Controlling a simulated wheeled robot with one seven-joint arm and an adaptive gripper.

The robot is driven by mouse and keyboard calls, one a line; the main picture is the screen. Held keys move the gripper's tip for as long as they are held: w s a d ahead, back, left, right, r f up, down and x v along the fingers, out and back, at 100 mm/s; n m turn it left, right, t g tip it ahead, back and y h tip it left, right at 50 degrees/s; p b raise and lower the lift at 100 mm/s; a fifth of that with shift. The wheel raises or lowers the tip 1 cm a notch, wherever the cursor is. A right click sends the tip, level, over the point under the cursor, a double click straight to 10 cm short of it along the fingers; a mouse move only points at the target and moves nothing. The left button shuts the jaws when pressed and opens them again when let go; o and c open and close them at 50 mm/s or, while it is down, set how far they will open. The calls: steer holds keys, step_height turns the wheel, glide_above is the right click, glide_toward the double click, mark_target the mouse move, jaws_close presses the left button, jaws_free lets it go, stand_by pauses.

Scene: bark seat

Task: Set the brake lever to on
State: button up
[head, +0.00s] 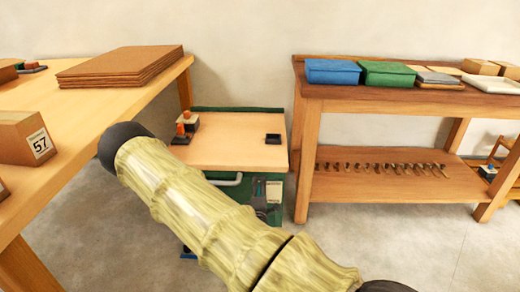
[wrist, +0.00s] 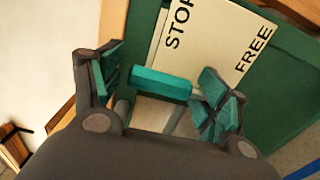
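The brake lever's teal handle (wrist: 160,83) shows in the wrist view in front of a pale plate (wrist: 215,35) lettered STOP and FREE. The plate is on a green panel (wrist: 285,90). The handle lies crosswise, nearer the STOP side in the picture. My gripper (wrist: 160,80) is open, with one teal-padded finger left of the handle and the other right of it. I cannot tell whether either pad touches it. In the head view the green cart (head: 276,188) stands at the centre, partly hidden by my arm, and neither the lever nor my gripper can be made out.
The cart's wooden top (head: 230,145) carries small orange-and-dark items and a dark square holder (head: 273,139). A workbench (head: 75,110) with brown boards stands left. A shelf table (head: 400,105) with blue and green bins stands right. Grey floor is open in front of it.

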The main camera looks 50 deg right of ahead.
steer(key=v, duration=1.2)
steer(key=shift+s, duration=0.1)
stand_by(0.4)
steer(key=s+a+f+m+g+y, duration=0.25)
steer(key=s+a+f, duration=0.2)
steer(key=f, duration=0.35)
steer(key=s+a+f+m+g+y, duration=0.2)
steer(key=s+a+f+g+y, duration=0.15)
steer(key=a+f, duration=0.35)
steer(key=s+a+f+m+g+y, duration=0.2)
steer(key=s+a+f+y, duration=0.15)
steer(key=s+a, duration=0.5)
steer(key=s+a+f+m+g+y, duration=0.25)
steer(key=s+a+y, duration=0.25)
steer(key=a, duration=0.6)
step_height(320, 180, up, 26)
steer(key=p, duration=2.6)
steer(key=shift+s+a+f+n, duration=0.15)
steer(key=shift+s+f+n, duration=0.05)
steer(key=shift+s+n, duration=0.2)
steer(key=shift+g, duration=0.25)
